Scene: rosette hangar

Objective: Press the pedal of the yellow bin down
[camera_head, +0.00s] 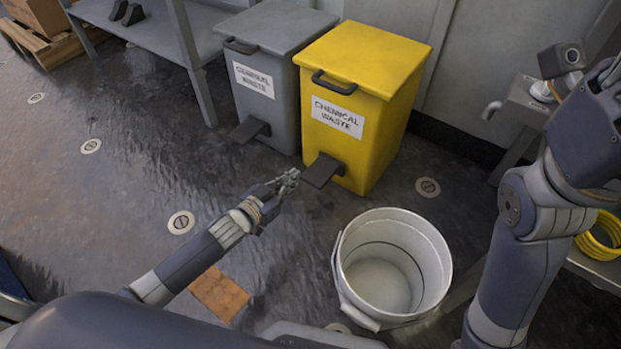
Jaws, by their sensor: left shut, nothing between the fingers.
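The yellow bin (362,92) stands by the wall with its lid down and a label reading "CHEMICAL WASTE". Its dark pedal (323,170) sticks out low at the front left. My left gripper (291,178) is shut and empty. In the picture it lies just left of the pedal's front end; I cannot tell whether they touch. My right arm rises at the right side, and its gripper is not in view.
A grey bin (268,55) with its own pedal (248,129) stands left of the yellow one. An open white bucket (392,265) stands in front, to the right. A metal table (190,40) is at back left. The wet floor at left is mostly clear.

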